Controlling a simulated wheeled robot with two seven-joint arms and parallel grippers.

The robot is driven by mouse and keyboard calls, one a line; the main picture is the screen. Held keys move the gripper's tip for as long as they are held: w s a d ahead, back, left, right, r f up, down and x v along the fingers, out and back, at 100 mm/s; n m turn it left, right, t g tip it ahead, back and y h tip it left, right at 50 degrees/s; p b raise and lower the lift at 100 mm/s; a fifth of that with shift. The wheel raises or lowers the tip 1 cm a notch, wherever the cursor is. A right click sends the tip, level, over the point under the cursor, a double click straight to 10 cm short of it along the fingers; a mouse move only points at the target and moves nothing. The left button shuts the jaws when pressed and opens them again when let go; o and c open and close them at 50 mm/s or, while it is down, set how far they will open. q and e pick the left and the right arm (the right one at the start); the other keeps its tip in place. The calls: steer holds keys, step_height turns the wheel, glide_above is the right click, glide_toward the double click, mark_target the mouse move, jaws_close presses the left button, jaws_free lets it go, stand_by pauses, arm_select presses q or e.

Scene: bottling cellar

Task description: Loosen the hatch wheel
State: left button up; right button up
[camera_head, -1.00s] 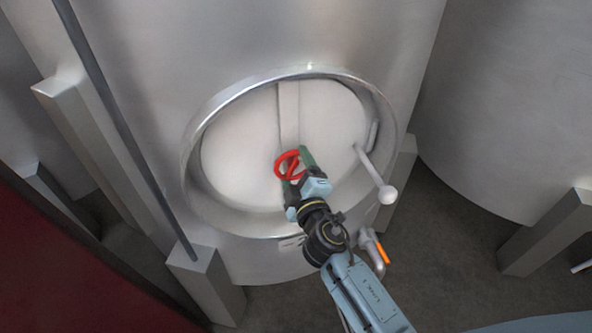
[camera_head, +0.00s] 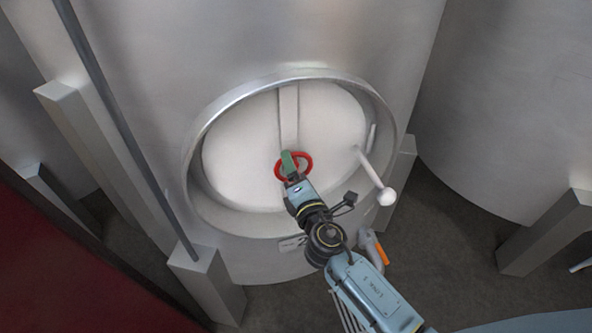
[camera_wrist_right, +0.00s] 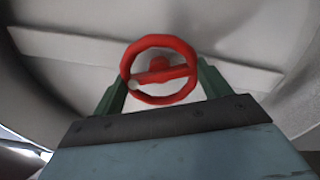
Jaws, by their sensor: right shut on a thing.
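The red hatch wheel (camera_head: 306,163) sits at the middle of a round pale hatch door (camera_head: 240,150) in a steel tank. In the right wrist view the wheel (camera_wrist_right: 160,41) shows as a ring with a crossbar and a small pale spot on its rim. My right gripper (camera_head: 289,163) is at the wheel, its green fingers on either side of it. In the wrist view the fingers (camera_wrist_right: 160,90) flank the rim left and right, shut on the wheel. My left gripper does not show in any view.
A lever with a white ball end (camera_head: 387,196) sticks out from the hatch's right side. An orange-handled tap (camera_head: 381,254) is below, close to my right forearm. A raised steel rim (camera_head: 190,150) surrounds the door. A pipe (camera_head: 130,130) runs down at left.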

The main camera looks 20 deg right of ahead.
steer(key=shift+n, duration=0.6)
steer(key=o, duration=1)
steer(key=shift+s, duration=0.15)
steer(key=shift+s+a+b, duration=0.1)
steer(key=shift+s+b, duration=0.75)
steer(key=shift+s, duration=5.75)
